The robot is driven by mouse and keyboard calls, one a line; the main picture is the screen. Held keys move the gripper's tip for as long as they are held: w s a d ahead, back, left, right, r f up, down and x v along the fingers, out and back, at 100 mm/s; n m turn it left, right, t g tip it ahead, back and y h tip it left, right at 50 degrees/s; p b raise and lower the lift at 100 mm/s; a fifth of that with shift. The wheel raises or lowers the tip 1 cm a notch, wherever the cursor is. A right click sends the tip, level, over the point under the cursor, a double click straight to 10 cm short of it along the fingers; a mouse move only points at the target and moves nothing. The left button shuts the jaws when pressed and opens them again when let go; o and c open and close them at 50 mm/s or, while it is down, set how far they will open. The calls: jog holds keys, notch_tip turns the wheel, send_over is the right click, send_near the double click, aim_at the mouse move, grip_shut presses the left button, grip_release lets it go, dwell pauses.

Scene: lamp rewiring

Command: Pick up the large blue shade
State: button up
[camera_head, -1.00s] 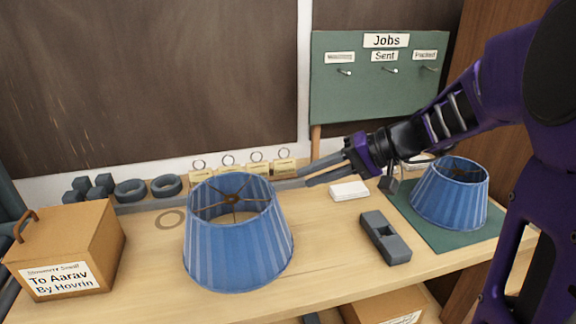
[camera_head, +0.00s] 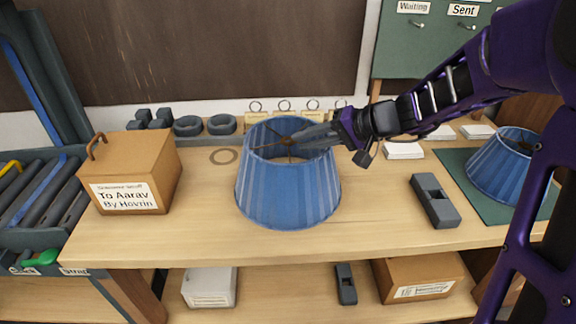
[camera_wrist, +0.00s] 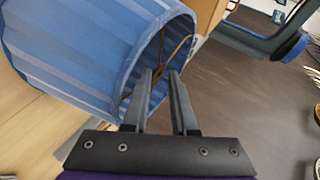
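The large blue shade (camera_head: 288,192), pleated and wider at the bottom, stands upright near the middle of the bench. Its open top shows a brown wire frame. It fills the upper left of the wrist view (camera_wrist: 75,50). My gripper (camera_head: 290,141) is at the shade's open top, reaching in from the right. In the wrist view my gripper (camera_wrist: 160,75) has its two fingers apart, with the tips overlapping the rim and brown wire. I cannot tell whether they touch it. A second blue shade (camera_head: 500,165) stands on a green mat (camera_head: 452,160) at right.
A cardboard box (camera_head: 145,165) with a handle and label stands at left. A dark grey block tool (camera_head: 435,200) lies right of the large shade. Grey rings (camera_head: 222,124) and tags (camera_head: 312,103) line the back. Bare bench lies in front of the shade.

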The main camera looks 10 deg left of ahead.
aim_at(289, 145)
jog(key=x, duration=0.3)
jog(key=shift+a+f, duration=0.2)
jog(key=shift+a, duration=0.15)
grip_shut()
dwell(1.1)
